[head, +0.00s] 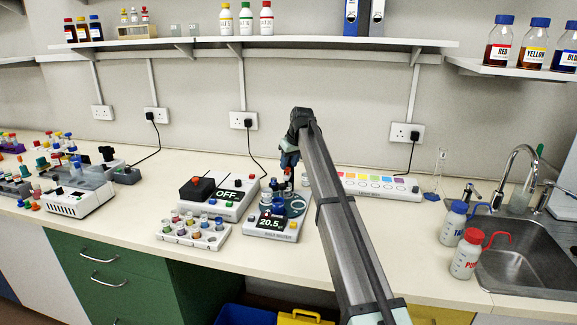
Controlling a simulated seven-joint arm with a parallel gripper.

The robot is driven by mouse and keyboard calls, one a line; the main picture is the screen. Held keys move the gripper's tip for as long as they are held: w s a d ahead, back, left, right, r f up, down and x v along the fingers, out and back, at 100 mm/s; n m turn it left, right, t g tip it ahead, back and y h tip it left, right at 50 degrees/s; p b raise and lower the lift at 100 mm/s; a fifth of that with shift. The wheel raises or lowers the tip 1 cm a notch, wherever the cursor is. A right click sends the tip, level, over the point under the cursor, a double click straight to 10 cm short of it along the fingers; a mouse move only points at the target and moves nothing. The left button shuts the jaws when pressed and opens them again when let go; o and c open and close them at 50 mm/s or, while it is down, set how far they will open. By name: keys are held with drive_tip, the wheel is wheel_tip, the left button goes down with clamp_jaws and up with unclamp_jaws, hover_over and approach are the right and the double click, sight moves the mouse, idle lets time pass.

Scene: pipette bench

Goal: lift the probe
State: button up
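My arm reaches in from the lower right, and its end with my gripper (289,163) points down over the bench. It is above a white unit (274,228) whose dark display reads 20.5. Small blue and dark red parts show just below the gripper, on or beside the unit's round dark top. I cannot pick out the probe for certain; it may be among these parts or hidden by my arm. The fingers are too small and dark to tell whether they are open or shut, or touch anything.
A white box reading OFF (219,195) and a rack of capped vials (193,231) stand left of the display unit. A strip with coloured patches (375,186) lies behind my arm. Wash bottles (466,257) and a sink (515,268) are at right. The bench front right of my arm is clear.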

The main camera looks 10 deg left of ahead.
drive_tip(key=shift+x, duration=0.85)
drive_tip(key=shift+c, duration=0.4)
clamp_jaws()
